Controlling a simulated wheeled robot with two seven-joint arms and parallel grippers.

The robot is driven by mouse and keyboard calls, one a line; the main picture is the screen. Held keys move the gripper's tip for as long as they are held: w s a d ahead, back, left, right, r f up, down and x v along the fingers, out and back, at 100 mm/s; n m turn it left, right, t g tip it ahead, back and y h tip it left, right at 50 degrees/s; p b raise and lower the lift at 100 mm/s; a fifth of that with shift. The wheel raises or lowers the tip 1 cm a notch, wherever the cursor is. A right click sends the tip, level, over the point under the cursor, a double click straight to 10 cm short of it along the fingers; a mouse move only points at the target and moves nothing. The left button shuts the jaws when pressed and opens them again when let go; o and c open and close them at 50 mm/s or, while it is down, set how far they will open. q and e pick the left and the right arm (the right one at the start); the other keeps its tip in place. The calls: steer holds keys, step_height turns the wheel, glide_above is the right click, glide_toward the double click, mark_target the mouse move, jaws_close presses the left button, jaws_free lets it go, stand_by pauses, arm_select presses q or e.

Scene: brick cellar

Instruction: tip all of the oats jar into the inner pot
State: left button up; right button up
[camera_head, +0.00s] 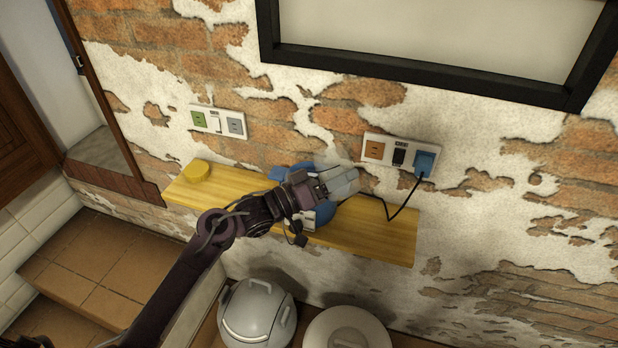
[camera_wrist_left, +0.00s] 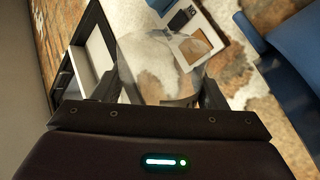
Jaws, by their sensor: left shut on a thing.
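My left gripper (camera_head: 327,187) is above the wooden shelf, shut on a clear jar (camera_head: 343,182). The jar is tilted and sticks out to the right of the fingers. In the left wrist view the clear jar (camera_wrist_left: 160,62) sits between the fingers (camera_wrist_left: 158,98), and the wall and socket show through it; I see no oats in it. A blue appliance (camera_head: 322,214) stands on the shelf below and behind my gripper, largely covered by it. I cannot make out an inner pot; its inside is hidden. My right gripper is not in view.
A black cable runs from a blue plug (camera_head: 424,162) to the shelf. Below stand a closed grey-white appliance (camera_head: 257,312) and a round white container (camera_head: 347,330).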

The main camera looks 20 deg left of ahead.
mark_target(348, 196)
arm_select(q)
steer(key=shift+s+d+f+m+b, duration=0.3)
steer(key=shift+f+m+b, duration=0.2)
steer(key=shift+m, duration=0.4)
steer(key=shift+s+d+m+g, duration=0.2)
steer(key=shift+d+m+g, duration=0.2)
steer(key=shift+m, duration=0.4)
steer(key=m, duration=0.1)
steer(key=f+m+b, duration=0.1)
steer(key=d+f+m, duration=0.1)
steer(key=shift+s+f+g+y, duration=0.15)
steer(key=shift+s+g+y, duration=0.15)
steer(key=shift+s+g, duration=0.1)
steer(key=shift+d+m, duration=0.2)
steer(key=shift+m, duration=0.5)
steer(key=shift+s, duration=0.1)
step_height(348, 196, up, 6)
steer(key=p, duration=0.5)
steer(key=shift+d+p, duration=0.1)
steer(key=shift+p, duration=0.3)
steer(key=shift+f, duration=0.1)
